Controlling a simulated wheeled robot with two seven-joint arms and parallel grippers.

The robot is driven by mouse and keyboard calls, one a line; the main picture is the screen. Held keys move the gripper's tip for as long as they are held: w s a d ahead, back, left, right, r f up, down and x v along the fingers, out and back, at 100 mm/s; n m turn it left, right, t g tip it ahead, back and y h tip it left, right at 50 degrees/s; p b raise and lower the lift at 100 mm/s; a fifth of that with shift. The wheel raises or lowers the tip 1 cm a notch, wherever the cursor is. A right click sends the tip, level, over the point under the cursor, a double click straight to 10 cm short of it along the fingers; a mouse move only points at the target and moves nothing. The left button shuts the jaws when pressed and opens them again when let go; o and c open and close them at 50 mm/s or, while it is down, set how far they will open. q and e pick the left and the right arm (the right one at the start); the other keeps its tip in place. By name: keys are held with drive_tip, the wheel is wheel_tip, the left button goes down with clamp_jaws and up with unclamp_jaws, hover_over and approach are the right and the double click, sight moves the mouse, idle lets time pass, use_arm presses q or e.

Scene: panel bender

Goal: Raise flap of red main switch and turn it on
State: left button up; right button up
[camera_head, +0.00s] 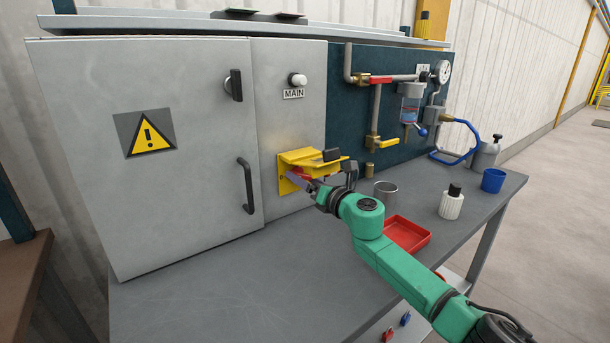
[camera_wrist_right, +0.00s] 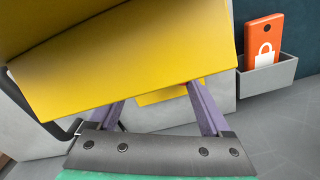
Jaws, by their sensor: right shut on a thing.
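The yellow flap (camera_head: 312,158) of the main switch stands raised, sticking out from the grey cabinet front below the MAIN label. The red main switch (camera_head: 303,173) shows only in part beneath it. My right gripper (camera_head: 297,179) reaches under the flap from the right and is shut on the red main switch. In the right wrist view, the flap (camera_wrist_right: 140,70) covers the upper part, and the purple fingers run under it with their tips hidden. My left gripper is not in view.
A white button (camera_head: 297,80) sits above the MAIN label. A black door handle (camera_head: 246,186) is left of the switch. An orange padlock card (camera_wrist_right: 264,40) sits in a grey holder.

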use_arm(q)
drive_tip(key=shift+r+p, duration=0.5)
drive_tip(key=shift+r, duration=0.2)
use_arm(e)
drive_tip(key=shift+m, duration=1.1)
drive_tip(key=o, duration=1.2)
drive_tip(key=shift+c, duration=0.2)
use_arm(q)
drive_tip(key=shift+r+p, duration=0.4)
use_arm(e)
drive_tip(key=v, duration=1.4)
drive_tip(key=shift+s, duration=0.25)
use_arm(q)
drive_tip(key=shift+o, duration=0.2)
use_arm(e)
drive_tip(key=shift+d, duration=0.1)
